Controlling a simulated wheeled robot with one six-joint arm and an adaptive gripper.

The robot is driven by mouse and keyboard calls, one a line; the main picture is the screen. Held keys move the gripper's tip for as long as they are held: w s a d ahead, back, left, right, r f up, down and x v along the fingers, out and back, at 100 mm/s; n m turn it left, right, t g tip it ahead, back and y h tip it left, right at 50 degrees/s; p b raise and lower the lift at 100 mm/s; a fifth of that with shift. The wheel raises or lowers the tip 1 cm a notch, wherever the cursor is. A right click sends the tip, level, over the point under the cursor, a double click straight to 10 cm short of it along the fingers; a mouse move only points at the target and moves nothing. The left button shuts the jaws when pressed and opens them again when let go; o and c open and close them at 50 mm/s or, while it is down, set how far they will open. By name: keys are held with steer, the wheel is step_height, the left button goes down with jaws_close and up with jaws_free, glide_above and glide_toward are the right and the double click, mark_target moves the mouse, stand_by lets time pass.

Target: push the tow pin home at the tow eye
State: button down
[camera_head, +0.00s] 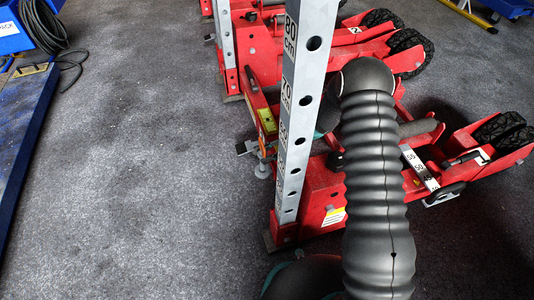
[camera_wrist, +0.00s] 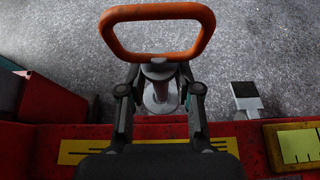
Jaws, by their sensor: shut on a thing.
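The tow pin (camera_wrist: 158,70) shows in the wrist view as a grey metal head with an orange loop handle (camera_wrist: 157,13). My gripper (camera_wrist: 160,76) is shut on it, one finger on each side just below the loop. A pale metal cylinder with a wide round foot (camera_wrist: 160,104) lies below the pin head, between the fingers. I cannot tell whether this is the tow eye or how deep the pin sits.
A red jack frame (camera_wrist: 60,135) with a yellow label runs under my gripper. In the head view a grey numbered upright (camera_head: 297,110) stands beside my arm. Red trolley jacks with black wheels (camera_head: 409,42) fill the right. Open grey floor (camera_head: 130,170) lies left, before a blue bench (camera_head: 25,125).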

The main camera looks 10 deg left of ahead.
steer(key=shift+f+b, duration=1.45)
steer(key=shift+f, duration=1.05)
steer(key=c, duration=0.7)
jaws_free()
steer(key=v, duration=1.2)
